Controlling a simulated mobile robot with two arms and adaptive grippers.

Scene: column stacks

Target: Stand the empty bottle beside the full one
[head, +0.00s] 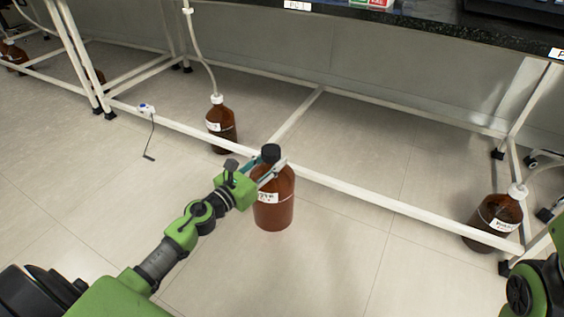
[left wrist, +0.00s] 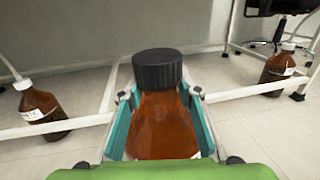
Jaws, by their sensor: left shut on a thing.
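A brown bottle with a black cap (head: 275,212) is upright in front of the white frame bar. My left gripper (head: 268,170) is shut on it near the neck. In the left wrist view the bottle (left wrist: 162,130) sits between the teal finger pads. I cannot tell whether its base touches the floor. A brown bottle with a white cap and tube (head: 221,128) stands behind the bar, to the left of the held one. Another tubed brown bottle (head: 490,222) stands at the right, partly behind the bar. Their fill levels are unclear. My right gripper is out of view.
The white bench frame bar (head: 390,204) runs low across the view, between the held bottle and the tubed ones. A small white device with a black cable (head: 147,108) is on the bar at left. Tiled floor (head: 350,270) is clear in front.

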